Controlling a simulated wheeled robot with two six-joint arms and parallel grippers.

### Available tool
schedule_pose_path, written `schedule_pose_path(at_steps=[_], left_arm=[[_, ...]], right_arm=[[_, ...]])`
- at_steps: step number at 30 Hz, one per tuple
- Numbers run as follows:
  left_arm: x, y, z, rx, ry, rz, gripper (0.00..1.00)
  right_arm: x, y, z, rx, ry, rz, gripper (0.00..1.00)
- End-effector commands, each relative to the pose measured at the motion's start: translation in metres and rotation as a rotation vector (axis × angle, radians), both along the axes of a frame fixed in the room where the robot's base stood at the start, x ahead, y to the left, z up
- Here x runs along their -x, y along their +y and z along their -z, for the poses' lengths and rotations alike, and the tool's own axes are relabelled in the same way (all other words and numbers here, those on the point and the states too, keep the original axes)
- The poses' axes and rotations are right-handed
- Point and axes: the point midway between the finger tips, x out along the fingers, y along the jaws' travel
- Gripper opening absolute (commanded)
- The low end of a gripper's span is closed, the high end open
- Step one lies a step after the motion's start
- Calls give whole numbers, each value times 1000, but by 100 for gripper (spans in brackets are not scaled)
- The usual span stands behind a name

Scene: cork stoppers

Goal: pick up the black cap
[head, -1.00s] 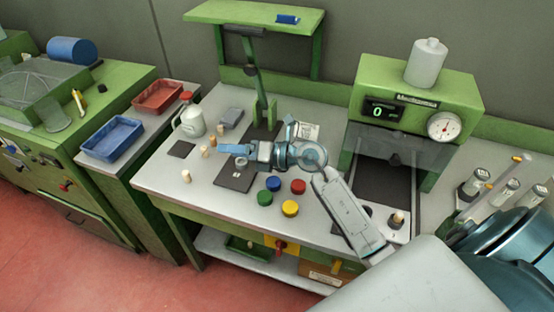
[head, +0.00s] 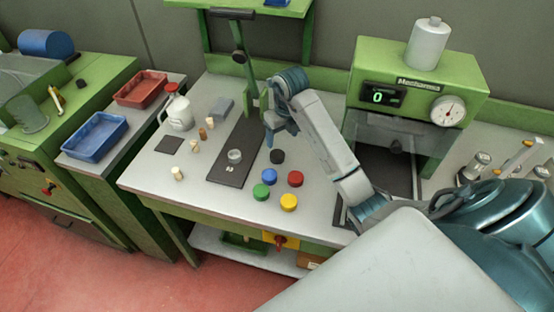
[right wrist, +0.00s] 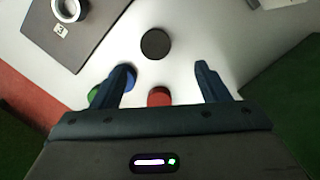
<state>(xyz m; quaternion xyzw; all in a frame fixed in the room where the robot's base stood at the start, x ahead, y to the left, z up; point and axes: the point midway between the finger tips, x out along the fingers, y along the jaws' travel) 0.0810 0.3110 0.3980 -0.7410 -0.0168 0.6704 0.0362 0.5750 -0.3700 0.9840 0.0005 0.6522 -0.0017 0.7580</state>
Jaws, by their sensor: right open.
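The black cap (head: 277,157) lies on the grey bench top, behind the blue cap (head: 269,176) and the red cap (head: 295,178). In the right wrist view the black cap (right wrist: 156,44) shows as a dark disc just beyond the fingertips, roughly midway between them. My right gripper (head: 270,140) is above the bench, pointing down near the black cap. In the right wrist view its two fingers (right wrist: 164,68) are apart with nothing between them at the tips. My left gripper is not in view.
A green cap (head: 261,192) and a yellow cap (head: 289,202) lie in front. A dark mat (head: 228,178) with a small metal ring (head: 235,156) is to the left. Several corks and a white bottle (head: 178,112) stand further left. The green gauge machine (head: 470,85) stands to the right.

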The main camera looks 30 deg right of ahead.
Motion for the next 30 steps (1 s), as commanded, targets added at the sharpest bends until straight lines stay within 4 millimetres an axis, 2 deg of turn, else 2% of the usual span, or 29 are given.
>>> schedule_pose_path(at_steps=[1, 3, 8, 11, 15, 18, 27, 29, 30], left_arm=[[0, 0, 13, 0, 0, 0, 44], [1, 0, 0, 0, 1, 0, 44], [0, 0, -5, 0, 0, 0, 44], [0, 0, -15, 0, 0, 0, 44], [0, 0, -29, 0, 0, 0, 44], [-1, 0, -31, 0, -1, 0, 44], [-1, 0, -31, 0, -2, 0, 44], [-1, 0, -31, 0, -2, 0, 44], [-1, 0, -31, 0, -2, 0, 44]], right_arm=[[-1, 0, 13, -1, -1, 0, 69], [-2, 1, 17, -2, 4, 2, 69], [-5, 1, 34, -2, 2, -1, 69], [-7, 4, 43, -3, 3, 0, 69], [-11, 8, 63, -3, 4, -1, 69], [-13, 7, 77, -2, 2, 0, 69], [-14, 7, 85, -1, -2, -1, 69], [-14, 7, 85, -1, -2, -1, 59], [-14, 7, 85, -1, -2, -1, 51]])
